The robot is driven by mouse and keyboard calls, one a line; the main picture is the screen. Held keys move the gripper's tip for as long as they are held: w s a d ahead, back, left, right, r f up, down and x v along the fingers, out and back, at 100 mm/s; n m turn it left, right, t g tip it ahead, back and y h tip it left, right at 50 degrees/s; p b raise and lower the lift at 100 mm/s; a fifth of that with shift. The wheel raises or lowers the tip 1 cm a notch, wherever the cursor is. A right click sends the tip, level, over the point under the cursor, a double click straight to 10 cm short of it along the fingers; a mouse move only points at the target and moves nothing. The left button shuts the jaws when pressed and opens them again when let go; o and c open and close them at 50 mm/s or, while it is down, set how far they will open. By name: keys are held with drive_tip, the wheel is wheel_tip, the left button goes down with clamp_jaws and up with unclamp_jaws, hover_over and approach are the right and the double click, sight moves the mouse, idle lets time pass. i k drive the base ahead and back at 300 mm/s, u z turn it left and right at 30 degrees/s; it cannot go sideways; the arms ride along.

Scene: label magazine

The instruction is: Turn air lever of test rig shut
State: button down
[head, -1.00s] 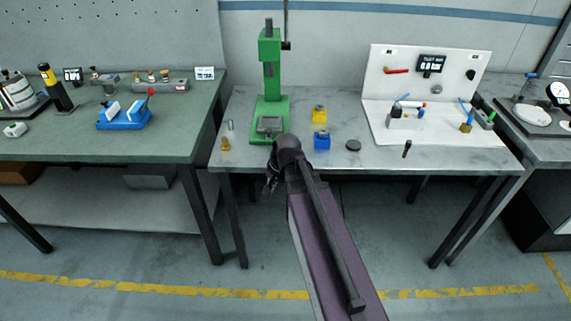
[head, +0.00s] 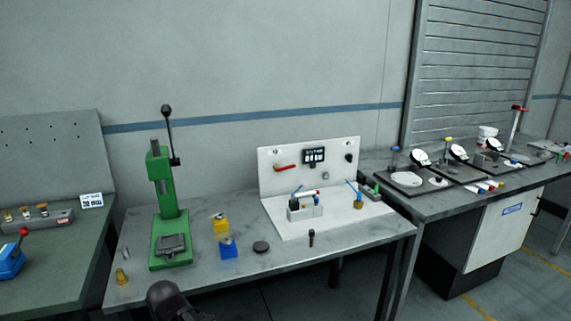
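The test rig (head: 325,180) is a white L-shaped panel and base on the grey middle table. A red lever (head: 285,168) sits on the left of its upright panel and lies nearly level. A small dark display (head: 314,156) is beside it, and a black knob (head: 348,158) is on the right. A grey block with coloured parts and a brass piece with a blue handle (head: 358,200) stand on the base. Only a dark rounded part of my arm shows at the bottom edge, left of the rig. My gripper's fingers are not visible.
A green press (head: 168,215) with a tall handle stands left of the rig. Yellow (head: 220,224) and blue (head: 228,248) blocks, a dark disc (head: 261,247) and a small dark upright piece (head: 311,238) are on the tabletop (head: 300,262). Another bench with gauges stands right.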

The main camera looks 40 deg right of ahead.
sight(276, 169)
drive_tip(key=u, duration=0.9)
drive_tip(key=k, duration=0.75)
drive_tip(key=z, duration=1.35)
drive_tip(key=i, duration=0.4)
drive_tip(key=u, duration=0.2)
